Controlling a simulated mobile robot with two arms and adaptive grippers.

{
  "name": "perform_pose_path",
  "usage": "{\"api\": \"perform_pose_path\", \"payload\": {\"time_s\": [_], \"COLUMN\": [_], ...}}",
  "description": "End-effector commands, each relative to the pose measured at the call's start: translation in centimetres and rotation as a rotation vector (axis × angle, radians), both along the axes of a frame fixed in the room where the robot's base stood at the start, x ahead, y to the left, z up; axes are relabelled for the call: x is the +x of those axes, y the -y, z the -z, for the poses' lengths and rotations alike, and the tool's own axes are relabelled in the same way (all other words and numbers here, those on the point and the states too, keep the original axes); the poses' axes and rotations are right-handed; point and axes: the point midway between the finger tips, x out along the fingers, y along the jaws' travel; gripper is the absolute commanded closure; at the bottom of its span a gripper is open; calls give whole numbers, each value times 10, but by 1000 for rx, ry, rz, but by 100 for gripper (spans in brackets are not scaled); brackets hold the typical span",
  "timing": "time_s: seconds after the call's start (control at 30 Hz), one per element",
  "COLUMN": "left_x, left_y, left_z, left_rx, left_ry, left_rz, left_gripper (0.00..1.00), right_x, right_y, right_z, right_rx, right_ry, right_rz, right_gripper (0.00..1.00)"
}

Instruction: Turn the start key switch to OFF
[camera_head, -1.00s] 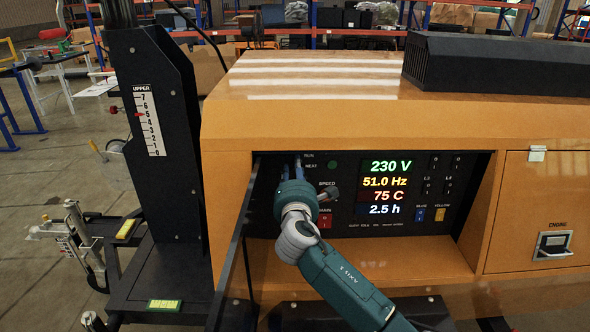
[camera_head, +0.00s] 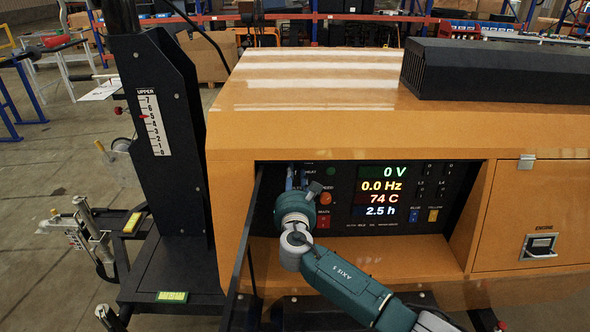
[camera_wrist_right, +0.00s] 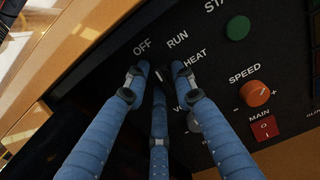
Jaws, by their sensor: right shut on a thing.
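The start key switch is on the dark control panel (camera_head: 340,230), below the OFF label (camera_wrist_right: 142,47) and near RUN (camera_wrist_right: 177,40) and HEAT (camera_wrist_right: 195,57) in the wrist view. My right gripper (camera_wrist_right: 158,76) has its blue fingers closed around the key; they hide most of it, so its exact angle is hard to read. In the head view the right gripper (camera_head: 294,179) reaches into the panel's upper left corner. The display (camera_head: 383,190) reads 0 V, 0.0 Hz, 74 C and 2.5 h. My left gripper is not in view.
An orange speed knob (camera_wrist_right: 257,93) and a red MAIN switch (camera_wrist_right: 264,128) sit close to my fingers. A green button (camera_wrist_right: 238,28) is above them. The panel lies in a recess of the orange housing (camera_head: 300,135), with an open dark door (camera_head: 243,240) at left.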

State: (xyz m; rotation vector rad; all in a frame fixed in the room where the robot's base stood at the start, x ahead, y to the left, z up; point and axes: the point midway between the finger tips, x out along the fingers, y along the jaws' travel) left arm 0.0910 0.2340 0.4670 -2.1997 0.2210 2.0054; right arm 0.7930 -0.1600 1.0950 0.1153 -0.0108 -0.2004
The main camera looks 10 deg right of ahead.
Motion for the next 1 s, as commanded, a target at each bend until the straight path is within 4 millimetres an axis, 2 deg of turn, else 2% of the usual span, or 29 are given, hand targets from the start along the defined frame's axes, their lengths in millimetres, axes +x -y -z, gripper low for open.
{"api": "perform_pose_path", "payload": {"time_s": [0.03,0.23,0.8,0.83,0.87,1.0], "left_x": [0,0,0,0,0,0], "left_y": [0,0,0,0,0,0], "left_z": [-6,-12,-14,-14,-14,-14], "left_rx": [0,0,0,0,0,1], "left_ry": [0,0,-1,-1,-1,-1], "left_rz": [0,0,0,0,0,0], "left_gripper": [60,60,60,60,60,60], "right_x": [0,0,0,0,0,0], "right_y": [-2,-3,-4,-4,-4,-3], "right_z": [-5,-3,-1,-1,-1,-1], "right_rx": [-26,-97,-128,-128,-128,-128], "right_ry": [-3,-16,-22,-22,-22,-24], "right_rz": [-5,-5,-6,-6,-6,-4], "right_gripper": [100,100,100,71,67,67]}}
